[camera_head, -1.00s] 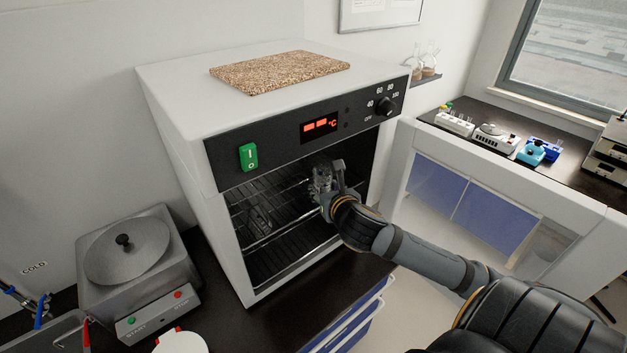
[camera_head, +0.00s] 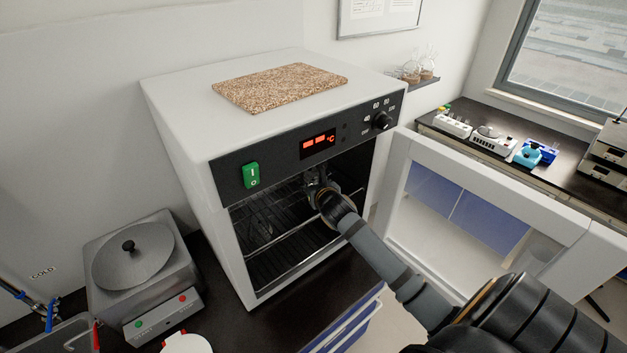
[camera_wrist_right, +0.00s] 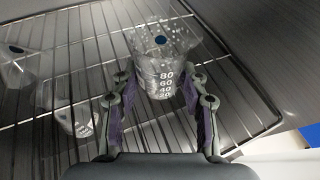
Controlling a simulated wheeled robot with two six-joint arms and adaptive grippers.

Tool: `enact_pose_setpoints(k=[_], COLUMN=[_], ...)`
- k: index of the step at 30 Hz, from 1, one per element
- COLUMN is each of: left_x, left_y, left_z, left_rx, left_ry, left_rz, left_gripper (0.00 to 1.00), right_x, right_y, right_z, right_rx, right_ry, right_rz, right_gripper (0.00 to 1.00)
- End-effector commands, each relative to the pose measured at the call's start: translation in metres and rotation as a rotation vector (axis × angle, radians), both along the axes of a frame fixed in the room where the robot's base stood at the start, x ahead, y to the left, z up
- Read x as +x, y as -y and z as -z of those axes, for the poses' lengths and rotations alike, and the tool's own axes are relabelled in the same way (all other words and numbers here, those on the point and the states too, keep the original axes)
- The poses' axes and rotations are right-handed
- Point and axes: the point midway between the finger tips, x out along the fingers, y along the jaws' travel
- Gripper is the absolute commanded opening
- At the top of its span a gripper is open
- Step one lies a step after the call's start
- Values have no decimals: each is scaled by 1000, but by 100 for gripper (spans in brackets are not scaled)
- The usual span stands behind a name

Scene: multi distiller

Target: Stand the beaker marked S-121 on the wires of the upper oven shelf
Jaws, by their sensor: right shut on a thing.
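The oven (camera_head: 190,150) stands open, with wire shelves inside. My right gripper (camera_wrist_right: 160,85) reaches through the opening near the upper wire shelf (camera_wrist_right: 240,110). It is shut on a clear beaker (camera_wrist_right: 165,65) with white marks 80, 60, 40 and 20 and a dark blue spot. The beaker looks upright over the wires; I cannot tell whether its base touches them. No S-121 marking is readable. In the head view the gripper (camera_head: 318,188) shows at the oven mouth, with the beaker largely hidden. My left gripper is not in view.
Other clear glassware (camera_wrist_right: 15,68) is on the left in the wrist view, and a marked vessel (camera_wrist_right: 82,118) shows nearer. The open oven door (camera_head: 400,195) is to the right of my arm. A lidded metal heating bath (camera_head: 130,260) stands left of the oven.

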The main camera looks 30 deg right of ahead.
Motion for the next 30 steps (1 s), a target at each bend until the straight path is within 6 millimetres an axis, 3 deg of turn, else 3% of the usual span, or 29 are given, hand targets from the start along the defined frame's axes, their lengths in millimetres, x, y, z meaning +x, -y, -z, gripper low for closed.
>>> enact_pose_setpoints(k=[8, 9, 14, 24, 30], left_x=[0, 0, 1, 1, 1], left_y=[0, 0, 0, 0, 0], left_z=[2, 2, 1, 0, 10], left_rx=[0, 0, 0, 0, 0], left_ry=[1, 1, 1, 1, 2], left_rz=[0, 0, 0, 0, 0], left_gripper=[35, 35, 35, 35, 35], right_x=[0, 0, 0, 0, -31], right_y=[0, 0, 0, 0, -10], right_z=[3, 3, 3, -1, -11], right_rx=[1, 1, 1, -1, -5], right_ry=[0, 0, 0, 2, 1], right_rz=[0, 0, 0, 0, -3], right_gripper=[13, 45, 67, 67, 67])
